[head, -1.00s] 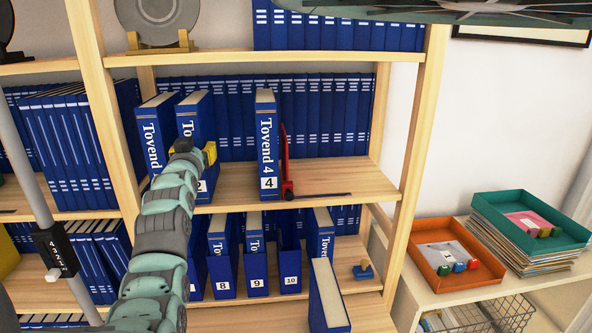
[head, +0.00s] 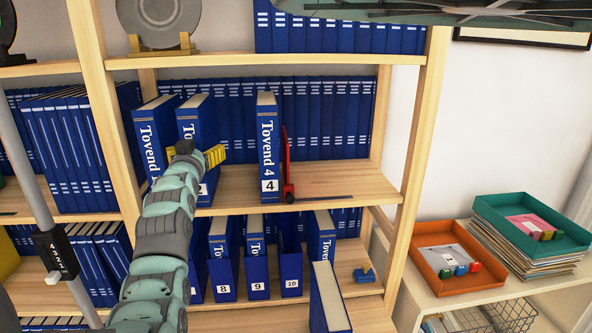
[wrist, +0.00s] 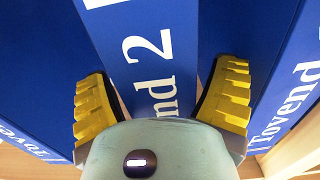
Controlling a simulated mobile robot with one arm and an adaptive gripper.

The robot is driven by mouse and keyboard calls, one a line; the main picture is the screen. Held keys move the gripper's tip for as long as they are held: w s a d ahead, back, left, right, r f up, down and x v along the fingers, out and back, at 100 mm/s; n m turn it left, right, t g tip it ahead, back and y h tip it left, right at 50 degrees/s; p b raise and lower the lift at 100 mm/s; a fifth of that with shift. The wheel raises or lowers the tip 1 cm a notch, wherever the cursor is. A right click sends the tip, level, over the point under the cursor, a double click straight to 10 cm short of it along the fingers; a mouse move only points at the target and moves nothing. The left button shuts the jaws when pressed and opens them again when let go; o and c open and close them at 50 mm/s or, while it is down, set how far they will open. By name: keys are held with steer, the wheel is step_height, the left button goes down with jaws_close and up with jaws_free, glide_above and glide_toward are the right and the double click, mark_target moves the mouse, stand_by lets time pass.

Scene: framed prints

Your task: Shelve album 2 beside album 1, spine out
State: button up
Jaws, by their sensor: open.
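Album 2 (head: 195,112) stands upright on the middle shelf, spine out. Its blue spine, marked "2" (wrist: 135,45), fills the middle of the wrist view. Album 1 (head: 148,128) stands just to its left with a narrow gap between them; my arm hides its number.
Album 4 (head: 268,148) stands to the right, beside a red bookend (head: 287,172). A row of blue volumes (head: 325,115) lines the shelf's back. The shelf board (head: 232,187) is clear between albums 2 and 4. The shelf upright (head: 98,110) is left of album 1.

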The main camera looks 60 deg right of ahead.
steer(key=shift+a, duration=0.1)
steer(key=v, duration=1.2)
stand_by(0.5)
